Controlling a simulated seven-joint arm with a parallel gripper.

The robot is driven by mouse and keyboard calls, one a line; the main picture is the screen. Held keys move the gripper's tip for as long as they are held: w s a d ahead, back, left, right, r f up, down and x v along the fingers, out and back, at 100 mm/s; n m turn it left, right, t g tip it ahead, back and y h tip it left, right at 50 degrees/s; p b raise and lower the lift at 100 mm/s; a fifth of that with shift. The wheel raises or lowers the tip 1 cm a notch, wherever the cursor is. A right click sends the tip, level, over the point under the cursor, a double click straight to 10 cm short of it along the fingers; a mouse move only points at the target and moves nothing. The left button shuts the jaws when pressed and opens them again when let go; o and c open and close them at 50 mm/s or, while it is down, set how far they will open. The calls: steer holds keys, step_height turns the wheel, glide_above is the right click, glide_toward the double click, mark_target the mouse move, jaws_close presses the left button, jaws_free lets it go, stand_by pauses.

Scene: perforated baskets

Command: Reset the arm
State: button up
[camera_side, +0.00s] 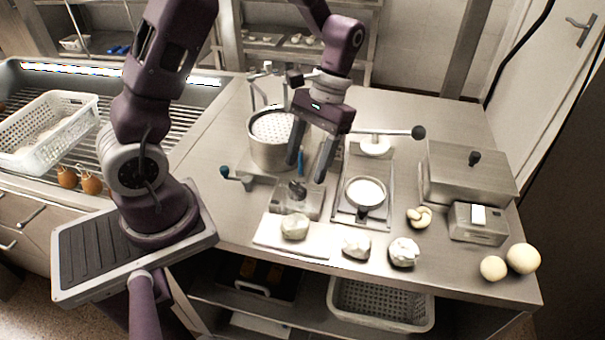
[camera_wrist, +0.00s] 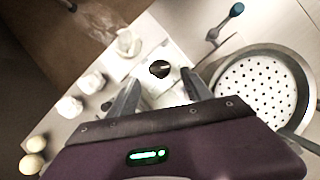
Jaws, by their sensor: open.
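My gripper (camera_side: 307,162) is open and empty, pointing down above the steel worktop. In the side view its fingers are in front of the perforated round pot (camera_side: 268,150) and above a small metal device with a dark knob (camera_side: 297,190). In the wrist view my gripper (camera_wrist: 158,88) has its two fingers spread apart. The dark knob (camera_wrist: 159,69) shows between and beyond the fingertips, and the perforated pot (camera_wrist: 262,92) is to their right. I cannot tell the exact height of the fingertips above the device.
White lumps (camera_side: 295,227) lie along the front edge, one on a pale board. A press with a long lever (camera_side: 395,132) stands right of my gripper. A lidded steel box (camera_side: 468,175), a scale (camera_side: 479,223) and round balls (camera_side: 522,258) are at right. A white perforated basket (camera_side: 42,130) is at left.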

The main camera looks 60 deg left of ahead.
steer(key=shift+v, duration=1.65)
steer(key=s+d+r+m+t+y, duration=0.1)
steer(key=s+d+r+m+t, duration=0.2)
steer(key=s+r+t, duration=0.6)
steer(key=s+d+r, duration=0.1)
steer(key=s+r, duration=0.3)
steer(key=s, duration=0.1)
steer(key=shift+s+r+t, duration=0.3)
steer(key=shift+t, duration=0.1)
